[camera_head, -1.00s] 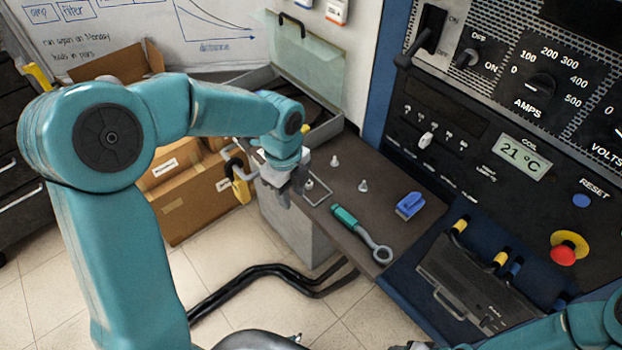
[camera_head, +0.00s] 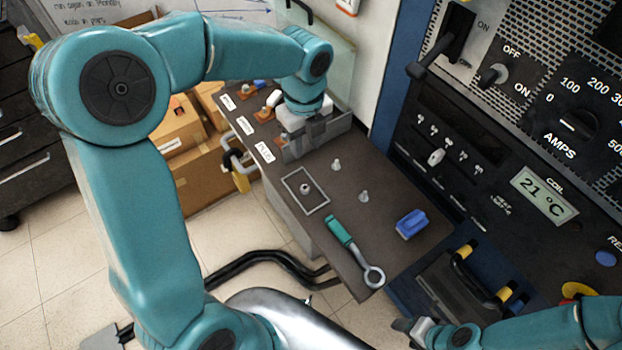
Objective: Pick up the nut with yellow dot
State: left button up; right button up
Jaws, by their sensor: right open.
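A small grey piece that looks like a nut (camera_head: 305,188) lies inside a thin pale square outline (camera_head: 322,209) on the dark bench top (camera_head: 292,229). No yellow dot can be made out on it. Two small pale pieces, one (camera_head: 336,165) and another (camera_head: 364,197), stand to its right; they are too small to identify surely. My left gripper (camera_head: 290,154) points down over the bench, behind the square and apart from it; its jaw opening is unclear. My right gripper (camera_head: 408,328) is open at the bottom, away from the small pieces.
A teal-handled ring wrench (camera_head: 340,231) and a blue clip-like tool (camera_head: 411,223) lie on the bench. White labels (camera_head: 264,151) line its left edge. The control panel (camera_head: 462,130) rises on the right. Cardboard boxes (camera_head: 180,140) stand left of the bench.

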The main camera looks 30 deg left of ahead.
pick_arm(q)
send_over(305, 188)
notch_tip(305, 188, down, 10)
jog(key=shift+w+d+f, duration=0.1)
jog(key=shift+f, duration=0.15)
jog(key=shift+s+f, duration=0.3)
jog(key=shift+f, duration=0.2)
jog(key=f, duration=0.4)
jog(key=shift+w+f, duration=0.3)
jog(key=shift+f, duration=0.05)
jog(key=shift+s, duration=0.15)
jog(key=shift+c, duration=0.4)
jog(key=c, duration=0.5)
grip_shut()
